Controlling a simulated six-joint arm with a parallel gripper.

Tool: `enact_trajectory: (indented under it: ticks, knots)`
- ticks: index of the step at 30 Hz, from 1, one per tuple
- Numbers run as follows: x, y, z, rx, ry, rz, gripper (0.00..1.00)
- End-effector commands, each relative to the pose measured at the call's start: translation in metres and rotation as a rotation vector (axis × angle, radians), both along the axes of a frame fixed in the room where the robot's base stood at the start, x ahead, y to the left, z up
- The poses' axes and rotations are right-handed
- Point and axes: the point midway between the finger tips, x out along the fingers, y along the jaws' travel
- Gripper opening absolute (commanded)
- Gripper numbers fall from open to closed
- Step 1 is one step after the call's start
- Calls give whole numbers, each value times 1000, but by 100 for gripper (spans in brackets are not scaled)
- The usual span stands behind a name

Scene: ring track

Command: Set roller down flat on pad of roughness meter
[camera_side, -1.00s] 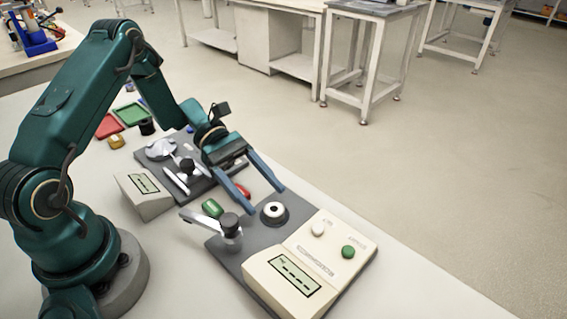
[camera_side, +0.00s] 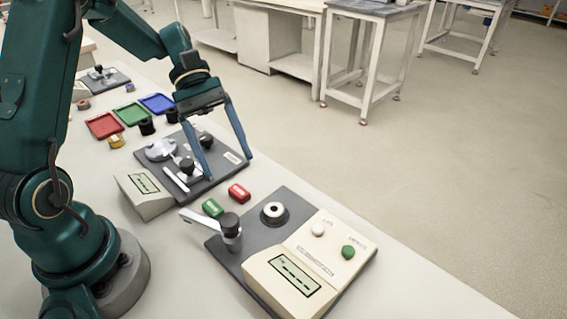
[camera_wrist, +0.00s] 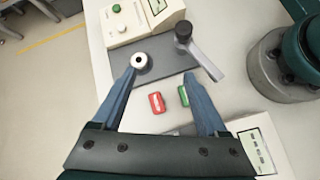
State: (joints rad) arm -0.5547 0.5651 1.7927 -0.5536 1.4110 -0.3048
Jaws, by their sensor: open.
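The roller, a small white ring with a dark hole (camera_side: 273,209), sits with its hole facing up on the round black pad (camera_side: 285,220) of the near meter (camera_side: 290,270). It looks flat and also shows in the wrist view (camera_wrist: 139,61). The near meter has a cream housing with a display, and a silver lever arm with a black knob (camera_side: 229,222) beside the pad. My gripper (camera_side: 229,167) is open and empty, clear of the roller, raised by the far device. Its spread fingers show in the wrist view (camera_wrist: 160,73).
A green block (camera_side: 212,208) and a red block (camera_side: 239,193) lie between the two devices. The second device (camera_side: 175,175) has a silver disc and a lever. Red (camera_side: 104,125), green (camera_side: 131,113) and blue (camera_side: 157,103) trays lie farther back with small rings nearby.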

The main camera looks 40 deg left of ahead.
Motion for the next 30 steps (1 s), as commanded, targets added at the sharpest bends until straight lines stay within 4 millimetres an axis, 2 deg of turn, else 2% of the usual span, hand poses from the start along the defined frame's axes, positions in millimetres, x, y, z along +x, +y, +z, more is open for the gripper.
enact_trajectory:
  ticks: [1,7,18,24,30]
  knots:
    - [-7,-7,9,64,-56,-65,76]
    - [-34,-21,28,292,-268,-301,76]
    - [-79,-28,51,671,-717,-714,76]
    - [-91,-26,57,815,-916,-866,76]
    - [-94,-26,59,871,-996,-920,76]
